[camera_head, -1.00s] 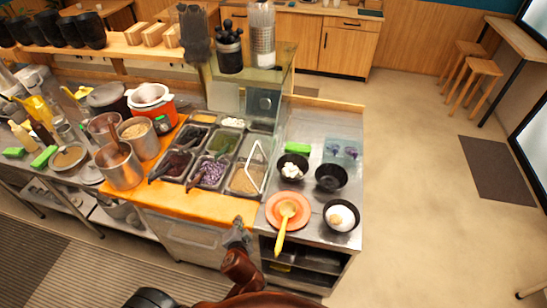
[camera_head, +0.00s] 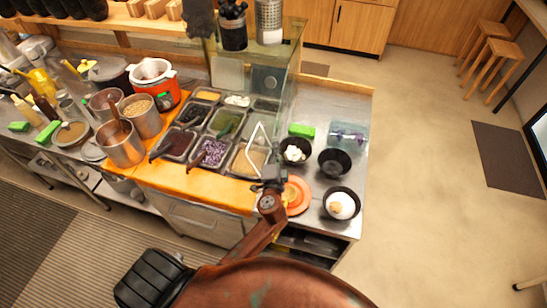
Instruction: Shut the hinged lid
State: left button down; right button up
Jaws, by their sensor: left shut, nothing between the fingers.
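The hinged lid seems to be the clear panel above the topping bins; its see-through edges make its exact angle hard to tell. A pale angular bar (camera_head: 263,135), apparently its handle, stands out above the right-hand bins. My left gripper (camera_head: 270,182) is shut and empty, just below the lower end of this bar, at the front edge of the bins. I cannot tell whether it touches the bar. The topping bins (camera_head: 213,153) lie uncovered to the view, with purple, green and tan fillings. My right gripper is not in view.
An orange plate (camera_head: 302,194) is partly hidden by my left gripper. Black bowls (camera_head: 334,161) and a green block (camera_head: 302,130) stand on the steel counter at right. Metal pots (camera_head: 121,148) and an orange cooker (camera_head: 158,84) stand at left.

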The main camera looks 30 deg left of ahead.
pick_arm(q)
jog(key=shift+s+a+f, duration=0.1)
jog(key=shift+a+f, duration=0.15)
jog(key=shift+a, duration=0.45)
jog(key=shift+w+a+f, duration=0.1)
jog(key=shift+a+f, duration=0.1)
jog(key=shift+a, duration=0.45)
jog(key=shift+s+a+f, duration=0.1)
jog(key=shift+a+f, duration=0.15)
jog(key=shift+a, duration=0.45)
